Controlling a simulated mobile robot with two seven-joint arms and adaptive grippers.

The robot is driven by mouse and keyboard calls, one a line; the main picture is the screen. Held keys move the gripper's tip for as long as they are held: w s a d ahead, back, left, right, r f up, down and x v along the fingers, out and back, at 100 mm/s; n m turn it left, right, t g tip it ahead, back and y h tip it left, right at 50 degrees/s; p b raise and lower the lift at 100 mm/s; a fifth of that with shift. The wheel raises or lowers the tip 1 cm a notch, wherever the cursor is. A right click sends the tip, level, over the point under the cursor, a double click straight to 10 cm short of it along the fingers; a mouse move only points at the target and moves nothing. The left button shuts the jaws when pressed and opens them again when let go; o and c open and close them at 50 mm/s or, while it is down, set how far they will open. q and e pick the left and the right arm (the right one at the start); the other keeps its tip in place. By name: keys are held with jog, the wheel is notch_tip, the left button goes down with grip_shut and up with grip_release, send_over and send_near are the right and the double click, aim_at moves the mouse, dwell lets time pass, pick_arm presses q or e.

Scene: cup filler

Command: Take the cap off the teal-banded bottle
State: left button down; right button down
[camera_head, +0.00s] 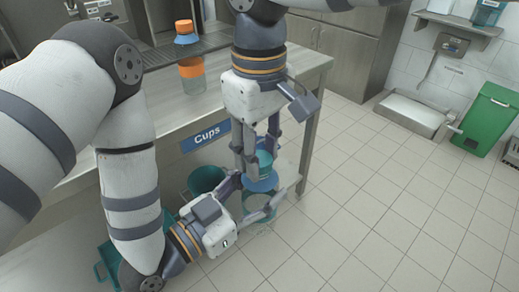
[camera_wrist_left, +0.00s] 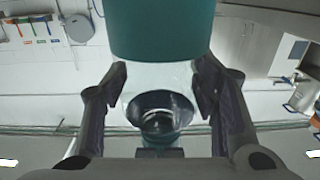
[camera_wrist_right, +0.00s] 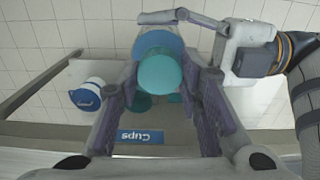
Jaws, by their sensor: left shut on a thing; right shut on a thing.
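The teal-banded bottle has a clear body (camera_head: 258,204), a blue shoulder (camera_head: 261,183) and a teal cap (camera_head: 265,160). My left gripper (camera_head: 262,207) is shut around the clear body, holding it in the air off the counter's end. In the left wrist view, the teal band (camera_wrist_left: 162,30) fills the top above the fingers (camera_wrist_left: 160,95). My right gripper (camera_head: 262,160) comes from above and is shut on the cap. In the right wrist view, the cap (camera_wrist_right: 160,73) sits between the fingers (camera_wrist_right: 160,85), in front of the blue shoulder (camera_wrist_right: 157,43). Whether cap and neck still touch is unclear.
A teal cup (camera_head: 205,180) stands left of the grippers, below the Cups sign (camera_head: 206,135). An orange-banded bottle (camera_head: 192,75) stands on the counter (camera_head: 165,110). A white-and-blue container (camera_wrist_right: 87,95) shows in the right wrist view. Tiled floor (camera_head: 370,190) lies open to the right.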

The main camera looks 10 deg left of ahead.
jog(key=shift+r, duration=1.1)
